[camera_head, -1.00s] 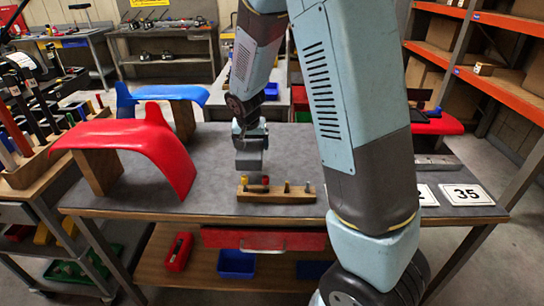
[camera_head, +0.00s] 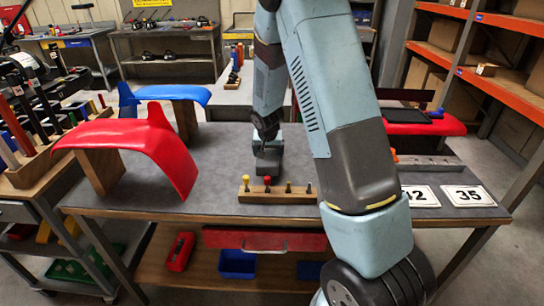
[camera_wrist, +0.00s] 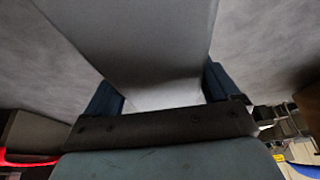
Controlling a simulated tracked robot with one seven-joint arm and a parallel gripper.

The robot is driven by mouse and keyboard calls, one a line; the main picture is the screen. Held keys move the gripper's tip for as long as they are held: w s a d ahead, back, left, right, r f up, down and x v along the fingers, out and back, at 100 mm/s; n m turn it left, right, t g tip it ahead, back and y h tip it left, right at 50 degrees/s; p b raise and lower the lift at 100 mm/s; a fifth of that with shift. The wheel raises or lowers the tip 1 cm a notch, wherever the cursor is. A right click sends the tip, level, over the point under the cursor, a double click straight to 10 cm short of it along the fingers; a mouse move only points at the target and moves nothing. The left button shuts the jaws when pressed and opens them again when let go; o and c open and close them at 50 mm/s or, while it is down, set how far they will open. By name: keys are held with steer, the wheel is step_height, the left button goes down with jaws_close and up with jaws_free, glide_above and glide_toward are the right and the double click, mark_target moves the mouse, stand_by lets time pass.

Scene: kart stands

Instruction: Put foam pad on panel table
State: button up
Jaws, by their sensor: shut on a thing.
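My gripper (camera_head: 267,145) is over the grey panel table (camera_head: 225,150), behind the wooden peg block. It is shut on a grey slab, which I take to be the foam pad (camera_head: 268,164). In the wrist view the pad (camera_wrist: 140,40) stretches away from between the two dark blue fingers (camera_wrist: 165,95). In the head view the pad hangs close above the grey tabletop or rests on it; I cannot tell which. Part of the pad is hidden by the fingers.
A wooden block with pegs (camera_head: 277,195) stands at the table's front edge. A red curved panel (camera_head: 140,140) and a blue one (camera_head: 172,93) stand at the left. White number cards (camera_head: 468,196) lie at the right. Bare tabletop lies left of the gripper.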

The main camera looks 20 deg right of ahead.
steer(key=shift+f, duration=1.05)
steer(key=shift+f, duration=0.1)
steer(key=o, duration=0.8)
steer(key=shift+c, duration=0.2)
